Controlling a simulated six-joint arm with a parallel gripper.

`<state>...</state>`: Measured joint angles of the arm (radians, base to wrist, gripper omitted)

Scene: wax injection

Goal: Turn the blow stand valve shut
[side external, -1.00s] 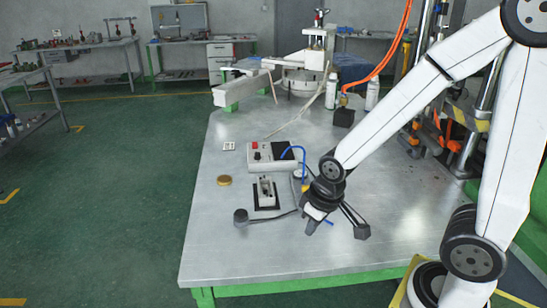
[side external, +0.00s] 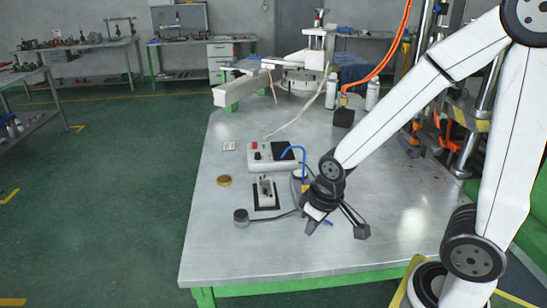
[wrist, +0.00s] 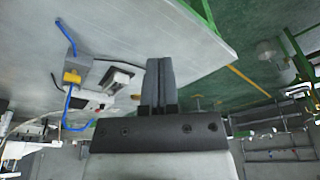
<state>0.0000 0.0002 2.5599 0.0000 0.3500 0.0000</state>
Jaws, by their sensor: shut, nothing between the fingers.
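The blow stand valve appears to be the yellow part on a grey block (wrist: 85,74) with blue tube at both ends, left of my fingers in the wrist view. In the side view only a bit of yellow (side external: 305,188) and blue tube show; my wrist hides most of the rest. My gripper (wrist: 160,62) is shut and empty, its dark fingers pressed together. In the wrist view the fingers are apart from the valve. In the side view my gripper (side external: 314,226) is low over the bench, and I cannot tell its exact height.
A control box (side external: 270,156) with a red switch stands behind. A small fixture on a black base (side external: 266,194) and a brass-coloured round tin (side external: 224,181) are to the left. A round dark pad (side external: 241,217) lies nearby. The front left of the metal bench (side external: 225,255) is clear.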

